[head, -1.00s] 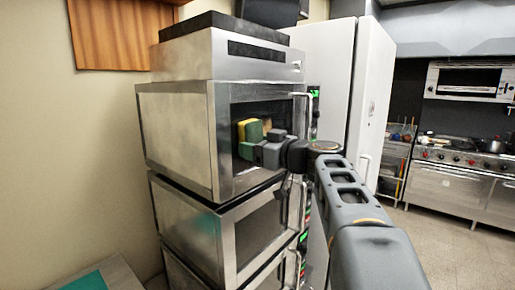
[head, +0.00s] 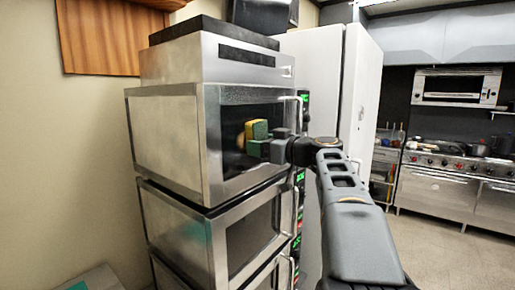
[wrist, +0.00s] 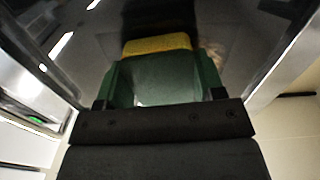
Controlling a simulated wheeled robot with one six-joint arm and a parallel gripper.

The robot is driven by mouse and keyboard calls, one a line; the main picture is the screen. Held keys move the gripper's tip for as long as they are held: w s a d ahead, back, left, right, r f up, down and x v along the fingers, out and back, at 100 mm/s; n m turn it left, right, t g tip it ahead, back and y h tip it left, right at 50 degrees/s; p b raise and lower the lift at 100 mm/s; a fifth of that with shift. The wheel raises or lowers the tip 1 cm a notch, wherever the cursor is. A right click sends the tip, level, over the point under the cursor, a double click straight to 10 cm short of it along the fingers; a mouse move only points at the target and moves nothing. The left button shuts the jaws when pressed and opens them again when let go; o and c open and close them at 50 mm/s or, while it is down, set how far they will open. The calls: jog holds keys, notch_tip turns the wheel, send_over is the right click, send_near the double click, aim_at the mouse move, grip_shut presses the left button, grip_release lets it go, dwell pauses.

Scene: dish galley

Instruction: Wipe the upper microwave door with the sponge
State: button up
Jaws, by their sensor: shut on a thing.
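The upper microwave door (head: 236,172) has a dark glass window in a steel frame, with an upright handle (head: 299,122) at its right side. My gripper (head: 270,149) is shut on the yellow and green sponge (head: 256,130) in front of the middle of the window. In the wrist view, the sponge's yellow part (wrist: 157,45) shows beyond a broad green part, with the dark shiny glass (wrist: 85,50) behind it. I cannot tell whether the sponge touches the glass. A faint reflection shows beside it.
More microwaves (head: 250,240) are stacked below, with handles and green displays on the right. A black flat top (head: 213,32) lies over the stack. A tall white cabinet (head: 320,75) stands behind right. Open floor (head: 430,250) lies right, before the steel range (head: 455,185).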

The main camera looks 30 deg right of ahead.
jog(key=shift+w+d, duration=0.35)
jog(key=shift+d, duration=0.45)
jog(key=shift+w+d, duration=0.35)
jog(key=shift+d, duration=0.4)
jog(key=shift+w+d, duration=0.35)
jog(key=shift+d, duration=0.45)
jog(key=shift+a+f+b, duration=0.15)
jog(key=shift+b, duration=0.5)
jog(key=shift+s+a+b, duration=0.4)
jog(key=shift+a+b, duration=0.4)
jog(key=shift+a, duration=0.1)
jog(key=shift+s+a+b, duration=0.4)
jog(key=shift+a+b, duration=0.4)
jog(key=shift+a, duration=0.05)
jog(key=shift+s+a+b, duration=0.25)
jog(key=shift+a+b, duration=0.25)
jog(key=shift+b, duration=0.1)
jog(key=shift+s+a+b, duration=0.3)
jog(key=shift+a+b, duration=0.1)
jog(key=shift+a, duration=0.2)
jog(key=shift+s+a+b, duration=0.25)
jog(key=shift+a+b, duration=0.15)
jog(key=shift+a, duration=0.2)
jog(key=shift+a, duration=0.1)
